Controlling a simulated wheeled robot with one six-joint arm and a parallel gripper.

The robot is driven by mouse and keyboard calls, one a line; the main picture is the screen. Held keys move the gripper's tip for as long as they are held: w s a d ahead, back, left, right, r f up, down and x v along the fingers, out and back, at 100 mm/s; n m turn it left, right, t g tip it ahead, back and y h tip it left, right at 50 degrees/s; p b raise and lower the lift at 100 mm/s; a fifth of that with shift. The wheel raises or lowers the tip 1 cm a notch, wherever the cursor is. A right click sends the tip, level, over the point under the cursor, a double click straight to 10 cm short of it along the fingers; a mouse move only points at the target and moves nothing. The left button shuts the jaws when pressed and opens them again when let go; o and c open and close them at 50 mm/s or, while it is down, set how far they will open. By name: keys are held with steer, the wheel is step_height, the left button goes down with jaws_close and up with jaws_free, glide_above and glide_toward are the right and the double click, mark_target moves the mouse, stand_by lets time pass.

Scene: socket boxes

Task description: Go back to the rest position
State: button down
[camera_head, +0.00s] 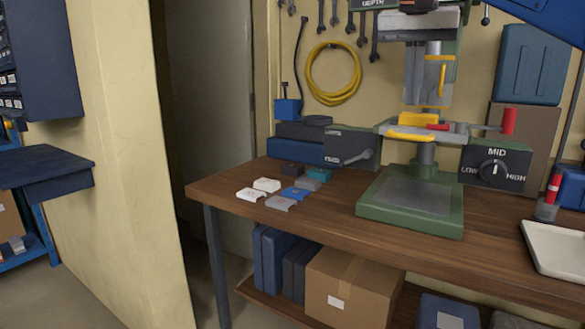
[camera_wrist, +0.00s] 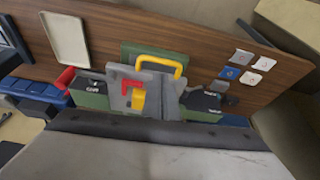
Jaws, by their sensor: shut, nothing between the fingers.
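My gripper's fingers do not show in either view. Several small flat socket boxes lie at the left end of the wooden workbench (camera_head: 330,215) in the head view. Two are white, one nearer the front (camera_head: 250,194) and one behind it (camera_head: 267,185). A blue box (camera_head: 294,194) and a grey box (camera_head: 281,203) lie beside them, with more boxes toward the vise. In the wrist view the boxes show at the upper right, with a white box (camera_wrist: 264,64) and a blue box (camera_wrist: 229,72) clear to see.
A green drill press (camera_head: 410,205) stands mid-bench, right of a dark vise (camera_head: 325,145). A white tray (camera_head: 558,248) lies at the right; it also shows in the wrist view (camera_wrist: 66,38). A large grey surface (camera_wrist: 150,158) fills the wrist view's bottom. Bench front is clear.

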steer(key=s+f+n, duration=0.2)
steer(key=s+f, duration=0.4)
steer(key=f, duration=0.9)
steer(key=s+d+f+n+t+y, duration=0.1)
steer(key=s+f, duration=0.6)
steer(key=f, duration=0.8)
steer(key=s+d+f+n+y, duration=0.1)
steer(key=s+f+n, duration=0.2)
steer(key=s+f, duration=0.4)
step_height(320, 180, down, 8)
steer(key=shift+s+d+r, duration=0.1)
steer(key=shift+s+d, duration=0.05)
steer(key=shift+s, duration=0.05)
steer(key=shift+d, duration=0.1)
